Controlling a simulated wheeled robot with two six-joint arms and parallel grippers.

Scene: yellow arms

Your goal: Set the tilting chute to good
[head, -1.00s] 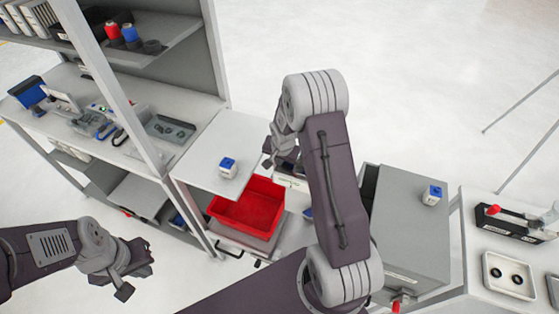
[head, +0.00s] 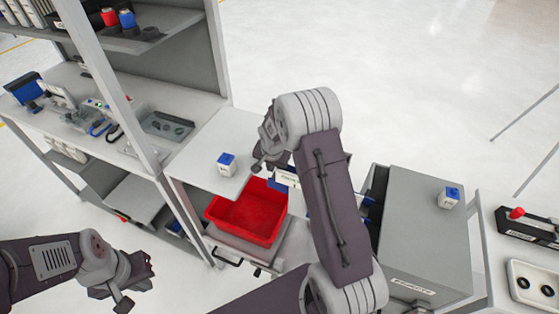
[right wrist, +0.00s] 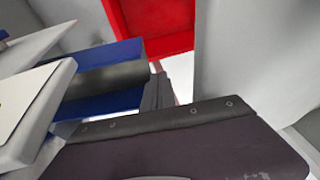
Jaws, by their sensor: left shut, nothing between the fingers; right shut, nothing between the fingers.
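What appears to be the tilting chute (head: 284,178), with a white lettered plate and blue parts, stands right of the red bin, largely hidden behind my right arm. Its lettering is too small to read and its tilt is unclear. In the right wrist view, blue surfaces with a dark bar (right wrist: 105,80) lie close to my right gripper (right wrist: 160,92). In the head view, my right gripper (head: 262,160) is shut and empty, above the left side of the lettered plate; contact cannot be told. My left gripper (head: 140,278) is shut and empty at the lower left, away from the chute.
A red bin (head: 245,212) stands below the chute's left side. A white-and-blue block (head: 227,165) sits on the pale table; another (head: 449,198) sits on the grey cabinet (head: 425,225). A shelf post (head: 125,85) rises at left. Open floor lies behind.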

